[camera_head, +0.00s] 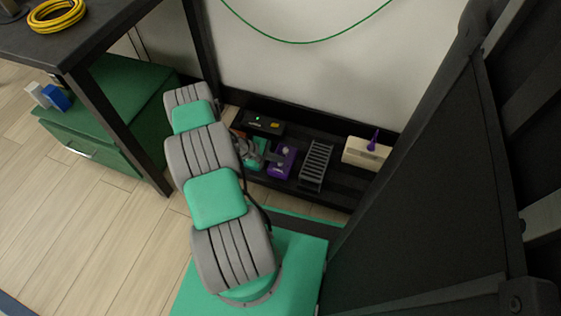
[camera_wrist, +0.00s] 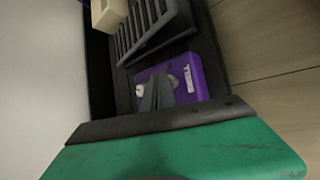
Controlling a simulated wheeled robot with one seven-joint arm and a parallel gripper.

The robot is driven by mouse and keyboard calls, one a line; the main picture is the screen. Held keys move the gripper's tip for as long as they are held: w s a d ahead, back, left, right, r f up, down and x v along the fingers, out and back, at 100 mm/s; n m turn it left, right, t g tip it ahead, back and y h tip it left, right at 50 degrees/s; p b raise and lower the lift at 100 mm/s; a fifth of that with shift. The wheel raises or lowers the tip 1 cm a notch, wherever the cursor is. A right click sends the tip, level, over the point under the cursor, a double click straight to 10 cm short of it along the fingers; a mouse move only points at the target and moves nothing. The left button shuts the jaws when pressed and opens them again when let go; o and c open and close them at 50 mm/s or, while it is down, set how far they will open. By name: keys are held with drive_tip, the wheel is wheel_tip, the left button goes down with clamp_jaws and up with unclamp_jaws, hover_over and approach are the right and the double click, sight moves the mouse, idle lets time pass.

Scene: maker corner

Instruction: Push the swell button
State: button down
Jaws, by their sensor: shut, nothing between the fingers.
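A purple box (camera_head: 282,160) sits on the low black shelf; it also shows in the wrist view (camera_wrist: 205,80). It has a white label whose text I cannot read surely, and a small pale round part (camera_wrist: 140,90). No marking that clearly says swell is legible, so I cannot tell which control is the swell button. My gripper (camera_wrist: 158,95) is shut and empty, its grey fingertips in front of the purple box and hiding part of its top. I cannot tell whether they touch it. In the head view my arm partly hides the gripper.
A dark slatted rack (camera_head: 316,163) stands right of the purple box. Further right is a cream box (camera_head: 362,155) with a purple lever (camera_head: 374,139). A dark panel (camera_head: 430,190) rises close on the right.

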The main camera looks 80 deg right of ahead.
sight(278, 163)
wheel_tip(278, 163, up, 6)
drive_tip(key=p, duration=0.4)
drive_tip(key=shift+r, duration=0.15)
